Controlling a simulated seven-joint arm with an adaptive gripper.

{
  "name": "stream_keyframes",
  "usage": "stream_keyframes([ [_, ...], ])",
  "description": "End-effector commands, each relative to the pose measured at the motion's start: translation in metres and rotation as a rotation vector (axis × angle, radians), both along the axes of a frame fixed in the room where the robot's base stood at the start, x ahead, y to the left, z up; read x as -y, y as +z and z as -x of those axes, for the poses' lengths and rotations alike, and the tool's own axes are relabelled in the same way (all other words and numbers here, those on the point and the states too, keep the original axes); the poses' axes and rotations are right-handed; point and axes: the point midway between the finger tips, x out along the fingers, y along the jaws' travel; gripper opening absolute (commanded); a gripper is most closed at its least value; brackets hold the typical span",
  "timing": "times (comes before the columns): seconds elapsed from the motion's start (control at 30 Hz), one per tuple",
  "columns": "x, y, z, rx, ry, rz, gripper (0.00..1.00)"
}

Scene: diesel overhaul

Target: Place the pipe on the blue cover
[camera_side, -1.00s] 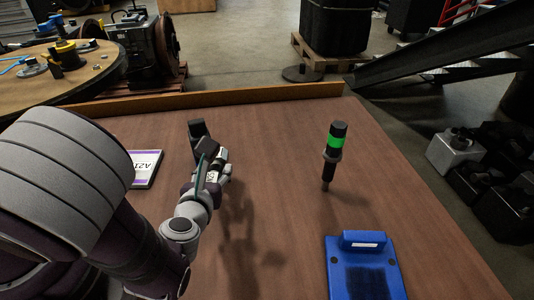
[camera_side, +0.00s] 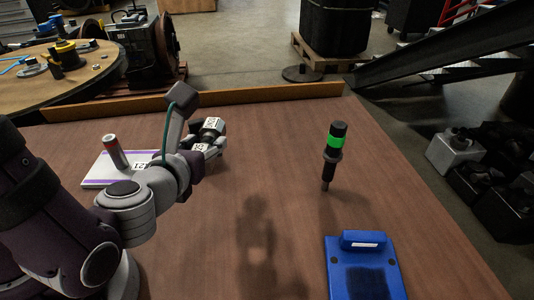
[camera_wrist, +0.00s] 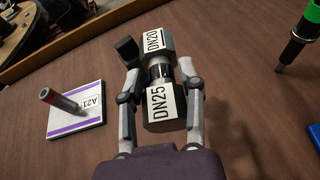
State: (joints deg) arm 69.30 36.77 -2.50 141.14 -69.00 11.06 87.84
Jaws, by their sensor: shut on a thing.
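The pipe (camera_wrist: 160,72) is a short dark piece with white labels reading DN20 and DN25. My gripper (camera_side: 207,143) is shut around it and appears to hold it above the wooden table. In the wrist view, one finger of my gripper (camera_wrist: 161,82) lies on each side of the pipe. A dark block (camera_wrist: 128,50) shows beside its far end; I cannot tell if it is part of the pipe. The blue cover (camera_side: 364,268) lies on the table at the lower right of the side view, apart from the gripper, with a raised block at its far edge.
A black pole with a green band (camera_side: 333,155) stands upright between gripper and cover, farther back. A white plate with purple stripes (camera_side: 98,171) lies at left, a red-topped grey cylinder (camera_side: 115,151) on it. A wooden ledge (camera_side: 220,97) edges the table's back. The centre is clear.

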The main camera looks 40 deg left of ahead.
Motion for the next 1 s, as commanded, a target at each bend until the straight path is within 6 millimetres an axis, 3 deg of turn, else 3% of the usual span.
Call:
stream_keyframes([
  [0.27, 0.064, -0.031, -0.012, -0.002, -0.325, 0.000, 0.00],
  [0.47, 0.133, -0.038, -0.019, 0.003, -0.658, 0.004, 0.00],
  [0.6, 0.187, -0.028, -0.020, 0.010, -0.912, 0.011, 0.00],
  [0.7, 0.214, -0.018, -0.020, 0.014, -1.040, 0.011, 0.00],
  [1.0, 0.265, 0.013, -0.015, 0.010, -1.279, 0.005, 0.00],
])
